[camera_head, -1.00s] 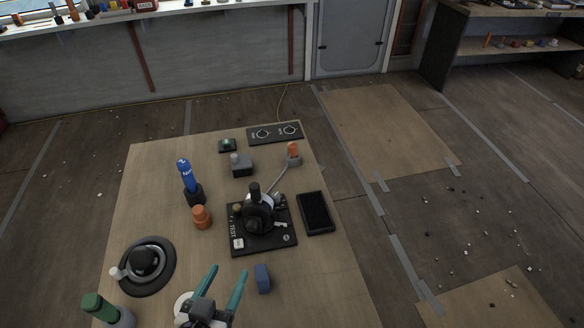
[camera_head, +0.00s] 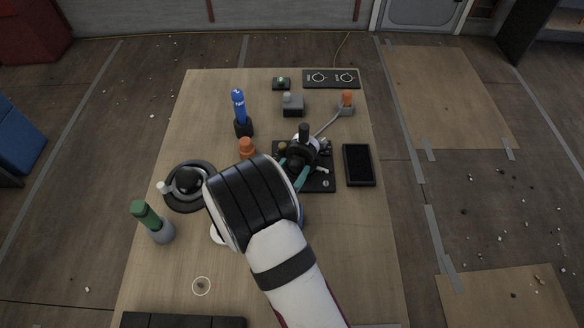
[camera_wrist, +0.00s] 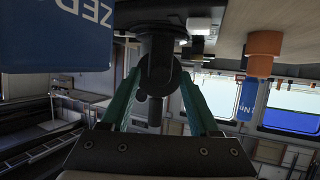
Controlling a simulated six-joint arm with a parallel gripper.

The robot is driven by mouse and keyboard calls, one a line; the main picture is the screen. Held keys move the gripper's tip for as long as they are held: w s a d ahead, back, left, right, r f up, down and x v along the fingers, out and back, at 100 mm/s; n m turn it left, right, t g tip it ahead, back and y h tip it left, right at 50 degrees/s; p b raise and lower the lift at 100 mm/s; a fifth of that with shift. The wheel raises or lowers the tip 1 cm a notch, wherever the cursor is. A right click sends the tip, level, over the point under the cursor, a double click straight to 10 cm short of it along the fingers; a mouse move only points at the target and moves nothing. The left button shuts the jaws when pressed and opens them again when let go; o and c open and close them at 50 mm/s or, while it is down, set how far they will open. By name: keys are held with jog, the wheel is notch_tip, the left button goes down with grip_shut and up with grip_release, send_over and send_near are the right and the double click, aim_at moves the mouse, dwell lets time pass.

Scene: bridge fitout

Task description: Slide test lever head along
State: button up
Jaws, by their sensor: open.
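The test lever (camera_head: 304,133) stands on a black base plate (camera_head: 322,184) with a white-and-black round hub. My gripper (camera_head: 293,168) reaches in low from the near side, its teal fingers open and partly hidden behind my black wrist. In the wrist view, which looks upside down, the open fingers (camera_wrist: 160,74) flank the dark round lever hub and shaft (camera_wrist: 158,45) in the picture, with gaps on both sides. I cannot tell whether either finger touches it. The TEST lettering is hidden by my arm in the head view.
A blue block (camera_wrist: 55,35) looms close in the wrist view. An orange knob (camera_head: 247,146), blue bottle (camera_head: 239,105) and round black dial (camera_head: 188,181) stand left. A black tablet (camera_head: 358,164) lies right of the plate; a grey block (camera_head: 292,104) stands beyond.

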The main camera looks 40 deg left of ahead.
grip_shut()
dwell(1.4)
